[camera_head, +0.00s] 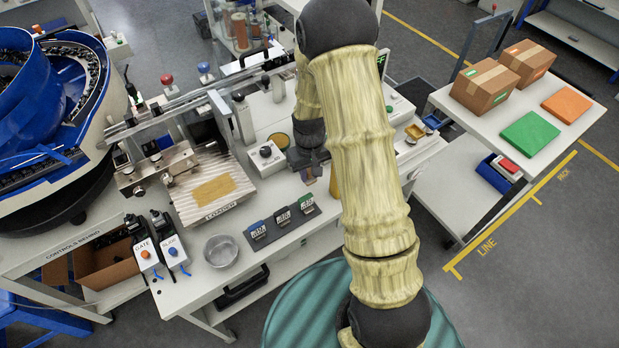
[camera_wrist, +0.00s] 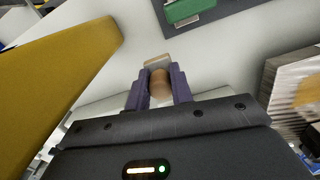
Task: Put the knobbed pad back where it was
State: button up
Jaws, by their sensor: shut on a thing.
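The knobbed pad (camera_wrist: 157,63) shows in the wrist view as a pale tan block with a round brown knob (camera_wrist: 160,83). My gripper (camera_wrist: 159,85) has its two purple fingers shut on the knob, with the pad beyond the fingertips. In the head view my gripper (camera_head: 309,174) is over the white bench, right of the loader plate and behind the labelled stands. The pad is too small there to make out clearly. I cannot tell whether it touches the bench.
A yellow upright piece (camera_head: 334,186) stands close to my gripper; a large yellow surface (camera_wrist: 65,75) fills the wrist view's left. The loader plate (camera_head: 240,190), a white knob box (camera_head: 267,158), a round tan-topped dish (camera_head: 279,140), a metal bowl (camera_head: 221,250) and a green-labelled stand (camera_head: 306,204) are nearby.

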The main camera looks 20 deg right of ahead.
aim_at(310, 179)
jog(key=shift+f, duration=1.65)
jog(key=shift+f, duration=0.15)
jog(key=o, duration=0.9)
notch_tip(310, 179, up, 12)
jog(key=shift+r+b, duration=0.15)
jog(key=shift+b, duration=0.3)
jog(key=s+r+t, duration=0.1)
jog(key=s+r, duration=0.1)
jog(key=s, duration=0.2)
jog(key=s+r+m, duration=0.1)
jog(key=s+r, duration=0.2)
jog(key=s, duration=0.2)
jog(key=s+r+m+t, duration=0.1)
jog(key=s+r, duration=0.1)
jog(key=s, duration=0.3)
jog(key=shift+a+r+t, duration=0.1)
jog(key=shift+r+t, duration=0.2)
